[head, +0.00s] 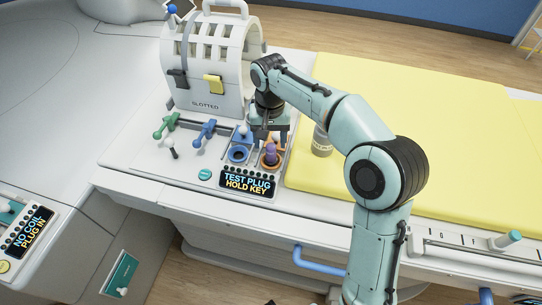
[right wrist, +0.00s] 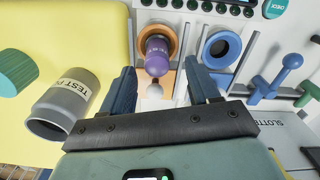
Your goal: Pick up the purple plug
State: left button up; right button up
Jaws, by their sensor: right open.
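The purple plug (head: 271,152) stands in an orange-ringed socket on the white panel, right of the blue socket (head: 237,155). In the right wrist view the purple plug (right wrist: 158,55) sits within the orange ring (right wrist: 172,36), lying between the lines of my two fingers and ahead of the palm. My right gripper (head: 268,132) is open and close to the plug, pointing down at the panel; its fingers (right wrist: 160,82) stand apart with clear space on both sides of the plug. My left gripper is not in view.
A white slotted coil (head: 205,70) stands behind. Blue (head: 203,132) and green (head: 166,125) handles are to the left. A display (head: 247,182) lies in front.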

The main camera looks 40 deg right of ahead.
aim_at(271, 156)
notch_tip(271, 156, down, 5)
jog(key=shift+s+b, duration=0.15)
jog(key=shift+b, duration=0.25)
grip_shut()
